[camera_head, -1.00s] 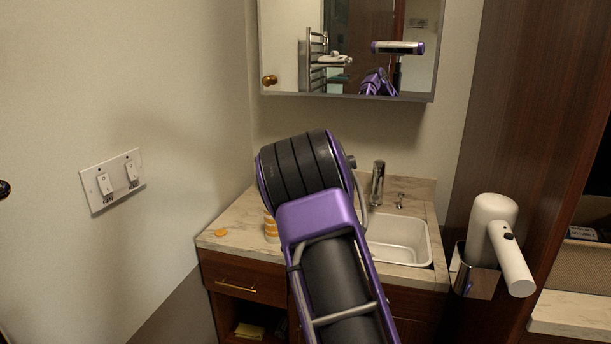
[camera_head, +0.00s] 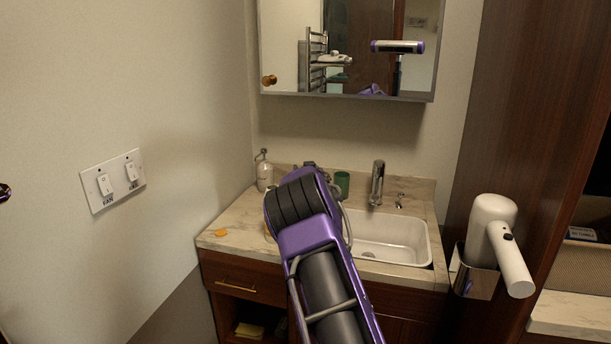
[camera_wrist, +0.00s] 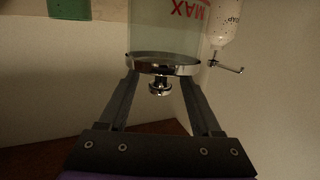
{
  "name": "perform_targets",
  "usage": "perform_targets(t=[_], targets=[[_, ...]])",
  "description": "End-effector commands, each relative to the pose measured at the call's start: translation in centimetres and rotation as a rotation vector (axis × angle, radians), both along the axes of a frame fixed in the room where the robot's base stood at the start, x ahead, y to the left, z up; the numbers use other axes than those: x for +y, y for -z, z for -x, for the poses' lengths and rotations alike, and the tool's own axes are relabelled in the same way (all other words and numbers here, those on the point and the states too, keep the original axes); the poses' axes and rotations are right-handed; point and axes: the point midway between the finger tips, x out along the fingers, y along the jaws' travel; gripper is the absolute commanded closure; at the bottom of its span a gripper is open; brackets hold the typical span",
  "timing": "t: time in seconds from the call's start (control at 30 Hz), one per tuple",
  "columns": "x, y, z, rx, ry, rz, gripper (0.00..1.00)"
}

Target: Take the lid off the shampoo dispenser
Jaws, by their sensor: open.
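In the wrist view, which looks upside down, a clear container (camera_wrist: 166,30) with red MAX lettering has a chrome lid (camera_wrist: 164,66) with a small round knob (camera_wrist: 159,86). The lid is on the container. My gripper (camera_wrist: 160,82) is open, with its fingers on either side of the knob and the tips near the lid's edge; contact cannot be told. I cannot read a shampoo label. In the head view my arm hides the gripper and this container.
A pump bottle (camera_head: 264,172) stands at the counter's back left. A white bottle with a chrome spout (camera_wrist: 226,22) is beside the clear container. A green cup (camera_head: 342,183) stands near the sink (camera_head: 392,238). An orange item (camera_head: 220,233) lies on the left counter.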

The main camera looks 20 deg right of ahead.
Motion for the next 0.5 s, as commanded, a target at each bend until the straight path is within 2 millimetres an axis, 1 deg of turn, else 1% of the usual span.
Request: perform_targets(t=[0.23, 0.37, 0.4, 0.47, 0.5], targets=[[0.00, 0.04, -0.07, 0.001, 0.000, 0.000, 0.35], [0.00, 0.04, -0.07, 0.001, 0.000, 0.000, 0.58], [0.00, 0.04, -0.06, 0.001, 0.000, 0.000, 0.65], [0.01, 0.03, -0.06, 0.000, 0.000, 0.000, 0.76], [0.00, 0.03, -0.06, 0.000, 0.000, 0.000, 0.83]])
